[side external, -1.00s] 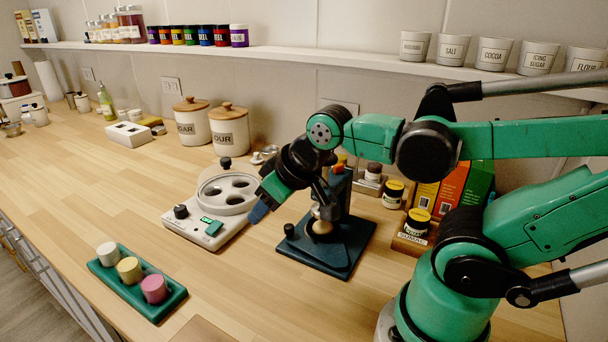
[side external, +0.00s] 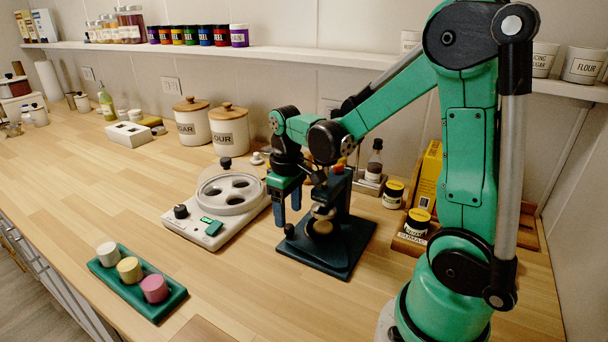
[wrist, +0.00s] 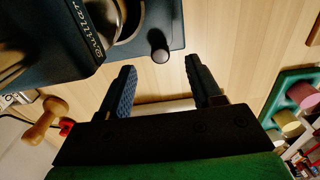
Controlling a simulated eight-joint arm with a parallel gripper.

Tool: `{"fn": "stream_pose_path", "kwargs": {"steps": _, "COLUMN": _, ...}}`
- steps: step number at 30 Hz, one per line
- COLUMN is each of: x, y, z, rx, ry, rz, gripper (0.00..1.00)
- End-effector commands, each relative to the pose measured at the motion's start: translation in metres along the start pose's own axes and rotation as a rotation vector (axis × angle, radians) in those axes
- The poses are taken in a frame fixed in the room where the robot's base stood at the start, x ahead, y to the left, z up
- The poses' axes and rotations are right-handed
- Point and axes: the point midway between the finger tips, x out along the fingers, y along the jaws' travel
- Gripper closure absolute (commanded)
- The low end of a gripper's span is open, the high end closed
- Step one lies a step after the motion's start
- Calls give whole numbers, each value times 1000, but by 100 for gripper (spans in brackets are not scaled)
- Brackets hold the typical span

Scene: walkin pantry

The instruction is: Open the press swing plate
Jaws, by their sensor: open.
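The press (side external: 338,232) is dark blue, with a flat base, a column and a round metal part (side external: 323,212) in its middle. A small black knob (side external: 289,230) stands at the left of its base. I cannot tell the swing plate apart clearly. My gripper (side external: 288,206) points down, open and empty, just left of the press column and above the base's left side. In the wrist view the press (wrist: 105,45) fills the top left, with lettering on its dark body, and the knob (wrist: 159,49) shows beyond my open fingers (wrist: 160,68).
A white device with a round holed top (side external: 215,205) stands just left of the press. A green tray (side external: 135,290) with three coloured cylinders lies at the front left. Jars (side external: 393,194) and a yellow box (side external: 428,178) stand to the right. Canisters (side external: 229,130) are behind.

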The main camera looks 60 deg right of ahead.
Motion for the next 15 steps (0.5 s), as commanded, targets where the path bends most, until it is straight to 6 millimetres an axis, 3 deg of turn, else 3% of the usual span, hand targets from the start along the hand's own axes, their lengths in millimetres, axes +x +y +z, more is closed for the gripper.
{"fn": "stream_pose_path", "kwargs": {"steps": 7, "x": 27, "y": 0, "z": 0, "rx": 0, "ry": 2, "rz": 0, "gripper": 42}}
{"fn": "stream_pose_path", "kwargs": {"steps": 15, "x": 34, "y": 0, "z": 0, "rx": 0, "ry": 2, "rz": 0, "gripper": 42}}
